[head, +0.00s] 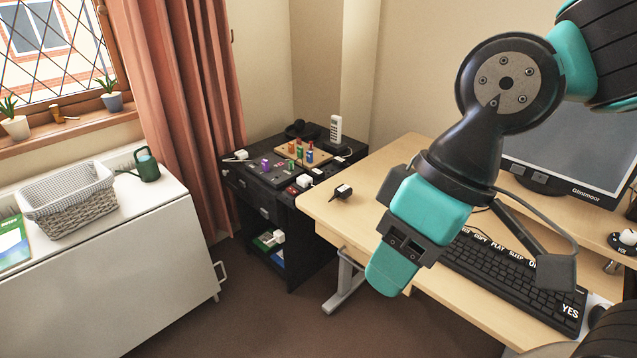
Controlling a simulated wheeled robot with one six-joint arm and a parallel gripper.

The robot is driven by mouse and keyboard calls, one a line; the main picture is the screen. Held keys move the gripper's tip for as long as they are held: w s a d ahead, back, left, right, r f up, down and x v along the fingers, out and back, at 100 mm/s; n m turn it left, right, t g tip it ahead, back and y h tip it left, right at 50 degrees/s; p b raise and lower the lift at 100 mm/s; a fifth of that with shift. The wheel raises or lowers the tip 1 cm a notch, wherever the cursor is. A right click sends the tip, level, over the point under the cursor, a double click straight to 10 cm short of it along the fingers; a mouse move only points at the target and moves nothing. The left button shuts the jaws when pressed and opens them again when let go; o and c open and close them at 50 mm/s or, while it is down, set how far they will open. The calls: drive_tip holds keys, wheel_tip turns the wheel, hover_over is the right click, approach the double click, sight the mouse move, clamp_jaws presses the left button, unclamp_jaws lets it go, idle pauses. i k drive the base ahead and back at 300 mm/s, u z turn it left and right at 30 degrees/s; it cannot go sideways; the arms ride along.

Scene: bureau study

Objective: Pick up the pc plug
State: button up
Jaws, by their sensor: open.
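A small black plug with a pale part (341,191) lies on the left end of the wooden desk (320,205). White plug-like pieces lie on the dark cabinet (262,205) behind it, one at its right front (304,180) and one at its left (240,155). No label is readable, so I cannot tell for sure which is the pc plug. My gripper (392,272), teal and black, hangs above the desk, right of and nearer than the black plug. It is open, apart from the plug, and nothing shows in it. Its far finger is hidden.
A black keyboard (505,270) and a monitor (575,150) stand on the desk at right. A white side table (110,270) with a wicker basket (72,200) stands left. Desk around the black plug is clear.

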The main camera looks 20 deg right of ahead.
sight(344, 192)
drive_tip(key=k, duration=0.6)
drive_tip(key=u, duration=0.7)
drive_tip(key=i, duration=1.25)
drive_tip(key=z, duration=0.45)
drive_tip(key=i, duration=0.8)
drive_tip(key=z, duration=0.75)
